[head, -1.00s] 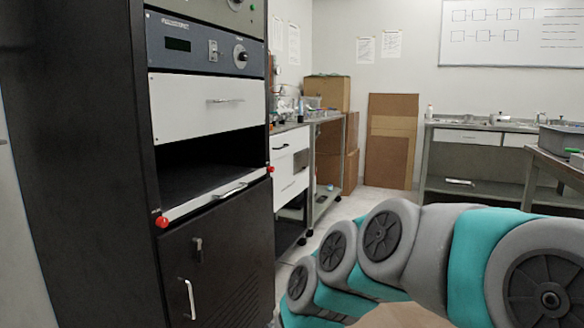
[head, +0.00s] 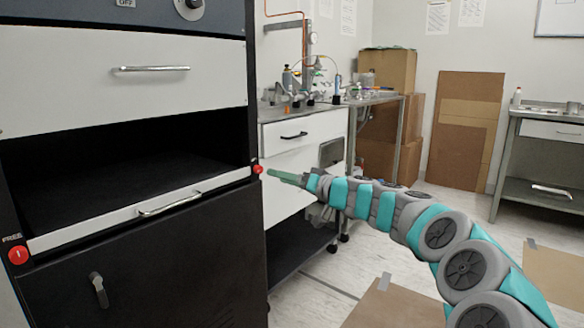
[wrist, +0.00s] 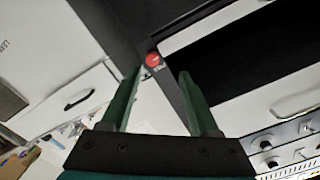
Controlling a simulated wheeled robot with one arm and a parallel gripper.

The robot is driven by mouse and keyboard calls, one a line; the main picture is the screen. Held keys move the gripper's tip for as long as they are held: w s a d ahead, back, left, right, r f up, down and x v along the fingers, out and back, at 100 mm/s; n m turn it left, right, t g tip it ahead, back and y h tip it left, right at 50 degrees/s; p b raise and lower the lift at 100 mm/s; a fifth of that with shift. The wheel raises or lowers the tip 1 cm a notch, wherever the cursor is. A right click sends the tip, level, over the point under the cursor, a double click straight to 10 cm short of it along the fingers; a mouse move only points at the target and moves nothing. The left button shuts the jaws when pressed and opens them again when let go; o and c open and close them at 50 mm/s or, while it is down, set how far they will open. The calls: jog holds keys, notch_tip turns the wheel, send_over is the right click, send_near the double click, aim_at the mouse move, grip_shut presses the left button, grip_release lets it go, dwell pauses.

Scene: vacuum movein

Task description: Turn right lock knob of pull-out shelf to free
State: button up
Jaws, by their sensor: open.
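The right lock knob (head: 257,169) is a small red knob at the right end of the white pull-out shelf (head: 120,213). My gripper (head: 276,174) is just right of this knob in the head view, its green fingers pointing at it. In the wrist view the same red knob (wrist: 153,60) lies beyond the tips of my open gripper (wrist: 160,75), roughly between them and nearer the left finger. No contact shows. A white mark on the knob is too small to read. The left red lock knob (head: 18,255) sits at the shelf's other end, below a FREE label.
The black cabinet (head: 140,265) has a dark open bay above the shelf and a white drawer (head: 120,78) higher up. A white drawer unit (head: 300,160) stands close behind my gripper.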

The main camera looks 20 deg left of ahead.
aim_at(261, 170)
jog(key=shift+w+d+p+x, duration=0.1)
jog(key=shift+w+p+x, duration=0.15)
jog(key=shift+x, duration=1.1)
jog(key=shift+w+d+p+x, duration=0.15)
jog(key=shift+p+x, duration=0.1)
jog(key=shift+x, duration=1.05)
jog(key=shift+w+p+x, duration=0.2)
jog(key=shift+p+x, duration=0.05)
jog(key=shift+x, duration=1.1)
jog(key=shift+f, duration=0.1)
grip_shut()
